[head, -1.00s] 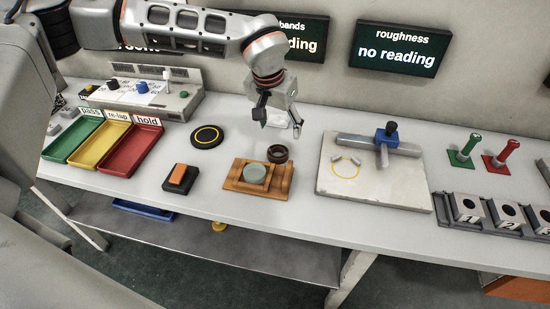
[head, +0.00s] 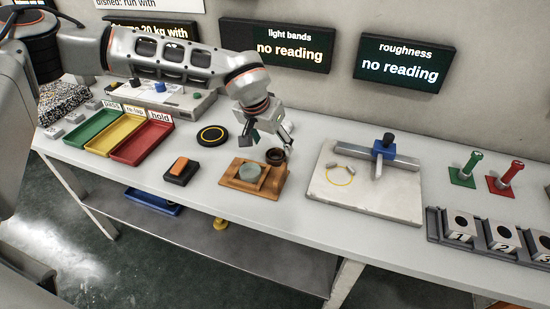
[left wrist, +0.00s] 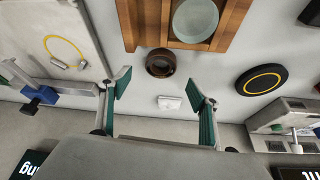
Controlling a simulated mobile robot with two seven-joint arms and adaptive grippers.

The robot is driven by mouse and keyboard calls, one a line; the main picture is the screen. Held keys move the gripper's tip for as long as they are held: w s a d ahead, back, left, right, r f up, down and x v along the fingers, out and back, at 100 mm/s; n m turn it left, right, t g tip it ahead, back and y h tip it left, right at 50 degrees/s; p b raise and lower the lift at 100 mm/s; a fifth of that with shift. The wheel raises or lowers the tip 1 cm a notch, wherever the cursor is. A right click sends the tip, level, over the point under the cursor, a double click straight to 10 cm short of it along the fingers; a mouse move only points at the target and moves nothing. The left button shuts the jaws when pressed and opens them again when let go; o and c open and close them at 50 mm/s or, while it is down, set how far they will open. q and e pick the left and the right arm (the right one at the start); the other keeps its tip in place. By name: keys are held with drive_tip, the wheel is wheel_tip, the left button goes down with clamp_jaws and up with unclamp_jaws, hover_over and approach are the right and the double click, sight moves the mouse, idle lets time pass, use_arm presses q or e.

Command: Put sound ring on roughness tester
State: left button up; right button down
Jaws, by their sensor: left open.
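A dark brown ring (head: 275,156), perhaps the sound ring, is at the back edge of a wooden fixture (head: 243,187). I cannot tell whether they touch. The ring also shows in the left wrist view (left wrist: 160,63), ahead of and between my open fingers. My left gripper (head: 271,143) is open and empty, just above and behind the ring; its two green-padded fingers show in the left wrist view (left wrist: 163,90). The roughness tester, a pale slab (head: 370,200) with a grey bar, blue head and yellow circle, stands to the right. Its screen (head: 404,61) reads "no reading". My right gripper is not in view.
A grey-green disc (head: 249,172) sits in the fixture. Left are a black pad (head: 212,135), an orange-topped block (head: 180,170) and coloured trays (head: 142,144). Numbered blocks (head: 460,226) and green and red stands are right. Bare table lies between fixture and slab.

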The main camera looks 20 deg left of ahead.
sight(277, 157)
use_arm(q)
drive_tip(key=b+x, duration=0.1)
drive_tip(key=x, duration=0.5)
drive_tip(key=shift+w+f, duration=0.15)
drive_tip(key=c, duration=1.3)
drive_tip(key=shift+r, duration=0.25)
